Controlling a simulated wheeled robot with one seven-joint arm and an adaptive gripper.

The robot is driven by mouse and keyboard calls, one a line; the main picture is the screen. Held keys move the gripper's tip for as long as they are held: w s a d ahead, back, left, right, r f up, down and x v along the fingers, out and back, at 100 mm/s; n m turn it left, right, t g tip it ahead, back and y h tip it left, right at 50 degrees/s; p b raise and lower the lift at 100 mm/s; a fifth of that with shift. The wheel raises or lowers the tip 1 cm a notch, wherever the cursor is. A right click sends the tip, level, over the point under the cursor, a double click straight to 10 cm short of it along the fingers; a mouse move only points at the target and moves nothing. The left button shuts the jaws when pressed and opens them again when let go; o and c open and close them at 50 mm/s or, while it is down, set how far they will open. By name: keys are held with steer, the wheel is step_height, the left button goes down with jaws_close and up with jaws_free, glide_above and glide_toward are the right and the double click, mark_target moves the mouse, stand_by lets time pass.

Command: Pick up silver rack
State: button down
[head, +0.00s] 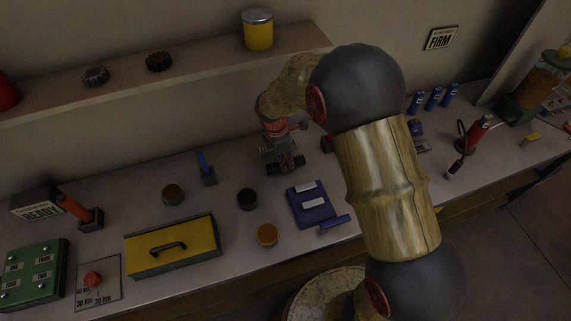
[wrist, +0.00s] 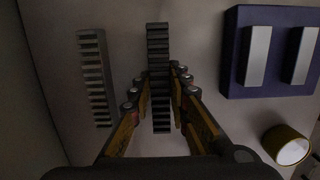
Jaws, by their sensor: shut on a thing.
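My gripper (wrist: 160,80) is shut on a long grey toothed rack (wrist: 157,42), which lies between the fingers in the wrist view. It looks dark in the dim light. A second toothed rack (wrist: 95,78), with paler teeth, lies apart to its left. I cannot tell by colour alone which one is the silver rack. In the head view my gripper (head: 281,160) is low at the workbench, and the racks there are small and partly hidden by it. Whether the held rack is clear of the bench cannot be told.
A purple block (head: 298,210) with two pale bars lies to the front right of the gripper. A round brown-rimmed container (wrist: 290,146) is near it. A shelf (head: 200,65) runs behind.

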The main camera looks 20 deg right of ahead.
steer(key=shift+f, duration=0.45)
steer(key=shift+f, duration=0.1)
steer(key=c, duration=1.7)
jaws_free()
